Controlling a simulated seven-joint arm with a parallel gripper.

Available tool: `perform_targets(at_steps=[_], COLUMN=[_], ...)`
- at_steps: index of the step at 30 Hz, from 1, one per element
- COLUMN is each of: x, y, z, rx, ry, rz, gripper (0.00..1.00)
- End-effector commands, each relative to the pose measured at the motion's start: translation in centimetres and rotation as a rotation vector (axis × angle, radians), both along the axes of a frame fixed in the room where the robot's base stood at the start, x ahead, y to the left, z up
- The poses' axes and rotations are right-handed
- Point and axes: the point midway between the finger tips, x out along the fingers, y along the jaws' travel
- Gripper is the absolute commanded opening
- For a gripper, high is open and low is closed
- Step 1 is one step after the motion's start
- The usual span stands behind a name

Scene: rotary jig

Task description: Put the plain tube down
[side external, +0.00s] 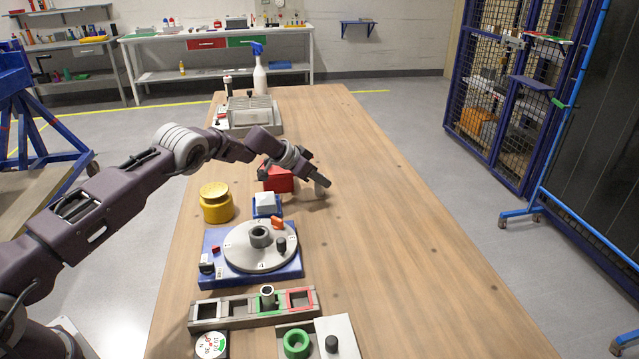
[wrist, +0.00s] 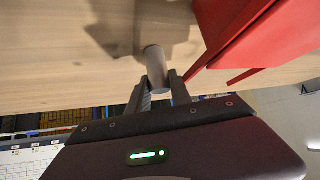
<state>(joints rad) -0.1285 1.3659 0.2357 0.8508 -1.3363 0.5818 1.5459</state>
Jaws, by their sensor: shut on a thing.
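The plain tube (wrist: 154,60) is a smooth grey cylinder. My gripper (wrist: 160,88) is shut on it in the wrist view, with a finger on each side of its near end. In the side external view my gripper (side external: 316,178) is low over the wooden table, just right of the red bin, and the tube (side external: 321,189) shows small and partly hidden at the fingertips. The tube's shadow falls on the wood close by. I cannot tell whether its far end touches the table.
The red bin (wrist: 240,35) is close beside the fingers. A yellow pot (side external: 215,206), the rotary jig (side external: 245,259) and a slotted rack (side external: 240,322) holding another grey tube (side external: 267,292) stand along the left side. The table's right side (side external: 400,230) is clear.

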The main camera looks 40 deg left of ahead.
Motion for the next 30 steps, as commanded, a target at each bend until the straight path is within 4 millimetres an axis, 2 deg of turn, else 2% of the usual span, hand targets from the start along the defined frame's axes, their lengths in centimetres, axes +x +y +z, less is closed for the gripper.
perform_targets(at_steps=[9, 14, 17, 20, 26, 30], x=[0.1, 0.0, -0.2, -1.2, -5.7, -9.8], y=[0.1, 0.1, 0.2, 0.5, -0.1, -2.5], z=[7.5, 9.6, 9.7, 8.8, 6.1, 5.0], rx=[0.001, 0.001, -0.002, -0.007, -0.008, -0.007], ry=[-0.006, -0.004, 0.000, 0.003, 0.002, 0.001], rz=[0.001, 0.001, 0.001, -0.009, -0.109, -0.243], gripper=[0.00, 0.00, 0.00, 0.00, 0.00, 0.00])
